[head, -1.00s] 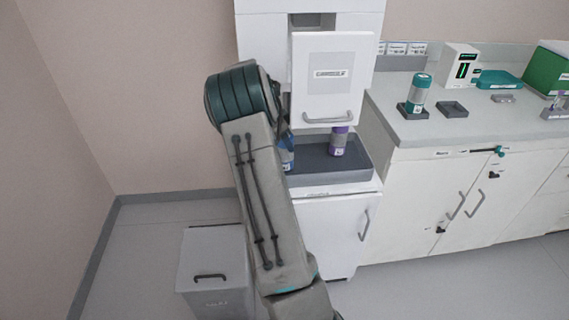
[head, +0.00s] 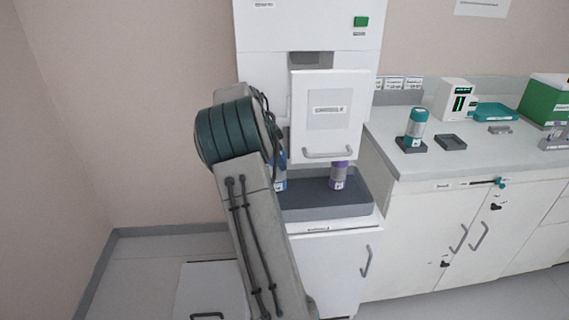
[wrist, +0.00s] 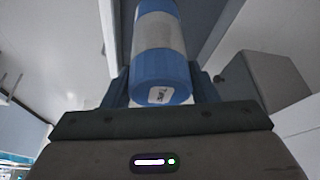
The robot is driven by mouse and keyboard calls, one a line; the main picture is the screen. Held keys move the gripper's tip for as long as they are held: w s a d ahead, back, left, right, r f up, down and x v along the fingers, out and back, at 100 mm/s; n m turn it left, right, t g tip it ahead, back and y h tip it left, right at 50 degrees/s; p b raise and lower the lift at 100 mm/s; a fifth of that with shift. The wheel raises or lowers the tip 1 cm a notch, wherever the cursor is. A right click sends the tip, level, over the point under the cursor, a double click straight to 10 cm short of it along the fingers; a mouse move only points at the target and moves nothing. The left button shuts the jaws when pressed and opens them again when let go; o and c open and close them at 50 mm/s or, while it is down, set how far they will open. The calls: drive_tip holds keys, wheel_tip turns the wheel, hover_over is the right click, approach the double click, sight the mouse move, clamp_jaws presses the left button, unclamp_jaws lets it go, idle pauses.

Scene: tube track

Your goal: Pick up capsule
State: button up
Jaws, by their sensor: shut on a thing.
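A blue-and-white capsule (wrist: 160,50) with a small printed label on its blue end fills the upper middle of the wrist view. My gripper (wrist: 161,88) is shut on it, with a blue finger at each side. In the head view the blue capsule (head: 281,172) shows only partly beside my arm, over the left part of the dark grey tray (head: 325,205). My arm hides the gripper there. A purple-and-grey capsule (head: 339,175) stands upright on the tray to the right.
A raised white door panel (head: 327,105) hangs above the tray. On the right counter (head: 395,160) a teal-capped capsule (head: 414,130) stands in a dark holder, with an empty dark holder (head: 451,142) beside it.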

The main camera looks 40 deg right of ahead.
drive_tip(key=w+a+b, duration=0.1)
drive_tip(key=w+a, duration=0.3)
drive_tip(key=a, duration=1.1)
drive_tip(key=shift+w, duration=0.2)
drive_tip(key=shift+d, duration=0.1)
